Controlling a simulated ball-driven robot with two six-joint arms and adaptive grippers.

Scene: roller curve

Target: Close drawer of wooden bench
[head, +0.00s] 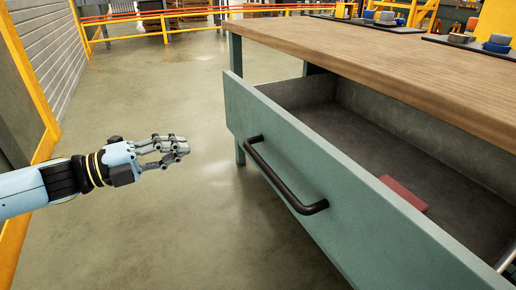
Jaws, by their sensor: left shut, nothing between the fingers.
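The wooden bench (330,38) stands at the right, with a brown top and grey-green legs. Its drawer (300,165) is pulled open, with a grey-green front panel and a dark grey inside. A black bar handle (280,180) is fixed to the front panel. A red item (403,194) lies inside the drawer against the front wall. My left gripper (185,149) is shut and empty, to the left of the handle and apart from the drawer front. My right gripper is not in view.
Trays with grey, blue and red objects (390,22) sit on the bench top. Yellow railings (160,20) run along the back, and a yellow post (35,75) stands by the shutter at left. The concrete floor (170,85) between is clear.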

